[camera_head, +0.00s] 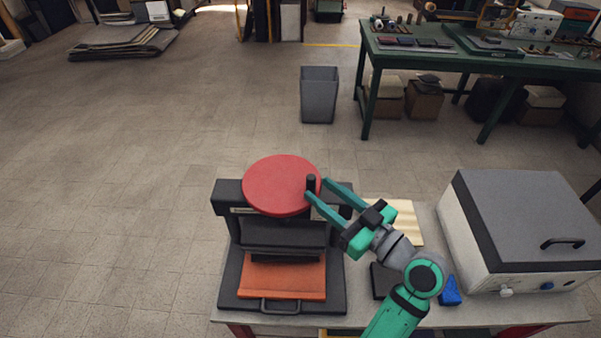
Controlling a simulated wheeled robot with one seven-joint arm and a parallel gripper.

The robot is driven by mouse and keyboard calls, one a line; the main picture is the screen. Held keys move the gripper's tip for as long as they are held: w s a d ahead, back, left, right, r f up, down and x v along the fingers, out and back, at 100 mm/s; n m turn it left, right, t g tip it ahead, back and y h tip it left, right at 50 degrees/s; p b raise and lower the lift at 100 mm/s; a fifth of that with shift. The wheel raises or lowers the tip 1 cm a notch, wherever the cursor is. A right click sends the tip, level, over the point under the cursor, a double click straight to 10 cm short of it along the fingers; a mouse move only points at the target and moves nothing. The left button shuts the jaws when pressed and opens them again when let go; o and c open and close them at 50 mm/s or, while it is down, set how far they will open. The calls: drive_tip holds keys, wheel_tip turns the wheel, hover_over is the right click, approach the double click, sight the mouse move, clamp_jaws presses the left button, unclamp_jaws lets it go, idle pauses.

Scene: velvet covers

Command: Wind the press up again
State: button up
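The press (228,200) is a black frame on the table, topped by a round red wheel (272,185) with an upright black knob (311,183) at its right edge. Under the wheel is a dark pressing block (283,233). An orange-red board (283,280) lies below it on the black base, which has a handle (281,306) at the front. The block's contact with the board cannot be made out. My gripper (317,188) reaches in from the lower right. Its teal fingers are apart, with their tips at the knob, one on each side; a gap seems to show between them.
On the same table (350,323) are a pale ribbed sheet (406,220), a dark flat block (383,281), a blue wedge (450,291) and a large grey-lidded box (520,215). A grey bin (319,94) and green workbench (470,62) stand behind.

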sight(300, 184)
drive_tip(key=x, duration=0.8)
drive_tip(key=shift+d+f, duration=0.1)
drive_tip(key=shift+w+a, duration=0.1)
drive_tip(key=shift+a, duration=0.2)
drive_tip(key=shift+d, duration=0.1)
clamp_jaws()
